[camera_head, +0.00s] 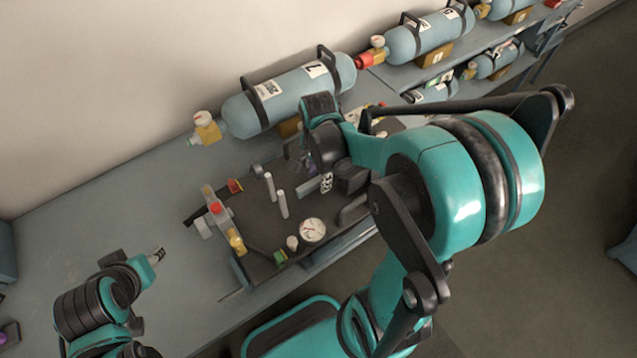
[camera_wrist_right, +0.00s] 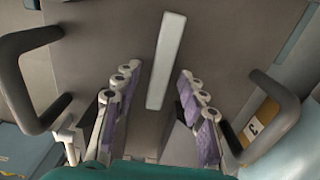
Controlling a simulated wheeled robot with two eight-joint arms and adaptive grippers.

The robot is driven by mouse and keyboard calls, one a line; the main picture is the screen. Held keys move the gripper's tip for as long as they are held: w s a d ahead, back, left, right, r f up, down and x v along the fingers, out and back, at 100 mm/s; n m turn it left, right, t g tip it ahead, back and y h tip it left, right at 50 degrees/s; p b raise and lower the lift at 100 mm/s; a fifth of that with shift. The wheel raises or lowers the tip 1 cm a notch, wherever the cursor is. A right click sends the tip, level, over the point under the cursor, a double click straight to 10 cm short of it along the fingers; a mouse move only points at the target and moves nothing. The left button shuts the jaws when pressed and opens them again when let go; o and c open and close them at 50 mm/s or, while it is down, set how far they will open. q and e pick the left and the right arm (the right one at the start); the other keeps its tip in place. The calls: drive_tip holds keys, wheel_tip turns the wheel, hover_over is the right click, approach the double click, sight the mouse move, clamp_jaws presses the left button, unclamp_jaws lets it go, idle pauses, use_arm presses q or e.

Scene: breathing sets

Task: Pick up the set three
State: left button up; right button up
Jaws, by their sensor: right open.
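Several blue-grey breathing-set cylinders with black handles are in the head view. The nearest cylinder (camera_head: 290,97) lies on the grey bench, with a yellow valve and white gauge at its left end. Others lie on the shelves, including an upper-shelf cylinder (camera_head: 432,36) and a lower-shelf cylinder (camera_head: 497,60). I cannot surely read which is number three. My right gripper (camera_wrist_right: 155,105) is open over a dark board, with a pale bar (camera_wrist_right: 167,60) beyond its purple finger pads. In the head view its fingers are partly hidden. My left gripper (camera_head: 158,254) is at lower left, away from the cylinders; its jaw opening is unclear.
The dark board (camera_head: 250,222) carries upright pale posts (camera_head: 282,204), a round gauge (camera_head: 313,230) and a valve piece (camera_head: 215,208). Dark curved handles (camera_wrist_right: 28,70) flank the right gripper in the wrist view. The bench's left part (camera_head: 80,220) is clear.

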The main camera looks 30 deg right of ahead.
clamp_jaws()
drive_tip(key=shift+r, duration=0.1)
